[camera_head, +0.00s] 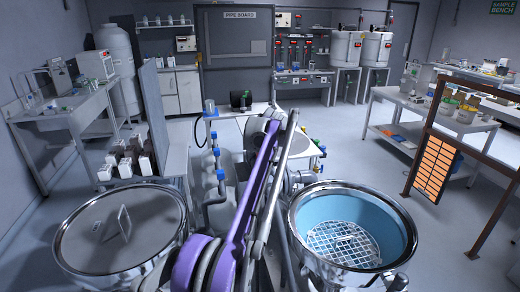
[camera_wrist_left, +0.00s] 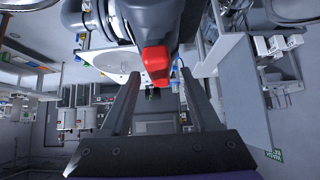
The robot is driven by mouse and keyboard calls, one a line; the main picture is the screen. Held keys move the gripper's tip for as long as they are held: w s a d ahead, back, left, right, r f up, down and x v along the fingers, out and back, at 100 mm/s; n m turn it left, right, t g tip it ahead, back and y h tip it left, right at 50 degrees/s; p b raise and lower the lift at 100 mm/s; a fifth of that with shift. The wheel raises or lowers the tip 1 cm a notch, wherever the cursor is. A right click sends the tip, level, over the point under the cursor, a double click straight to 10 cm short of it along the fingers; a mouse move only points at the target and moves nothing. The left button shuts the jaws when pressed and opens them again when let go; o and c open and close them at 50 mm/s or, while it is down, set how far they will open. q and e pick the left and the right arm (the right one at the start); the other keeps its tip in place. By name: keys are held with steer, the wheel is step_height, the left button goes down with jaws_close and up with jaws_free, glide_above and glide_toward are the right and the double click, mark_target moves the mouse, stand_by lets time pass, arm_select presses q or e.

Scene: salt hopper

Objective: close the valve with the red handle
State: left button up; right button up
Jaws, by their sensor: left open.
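The valve's red handle (camera_wrist_left: 155,62) shows in the left wrist view at top centre, joined to a dark grey body (camera_wrist_left: 150,18). My left gripper (camera_wrist_left: 159,75) is open, with one finger on either side of the handle in the picture. No contact with the handle can be seen, and I cannot tell whether it lies fully between the fingertips in depth. In the head view my purple arm reaches forward over the middle, and the red handle is hidden. My right gripper is in neither view.
In the head view, a lidded round steel vessel (camera_head: 85,232) stands at left front. An open blue-lined hopper (camera_head: 400,232) with a white grate (camera_head: 343,243) stands at right front. Pipework with blue fittings (camera_head: 212,150) stands beside my arm. The floor at right is partly clear.

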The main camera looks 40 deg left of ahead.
arm_select(q)
jaws_close()
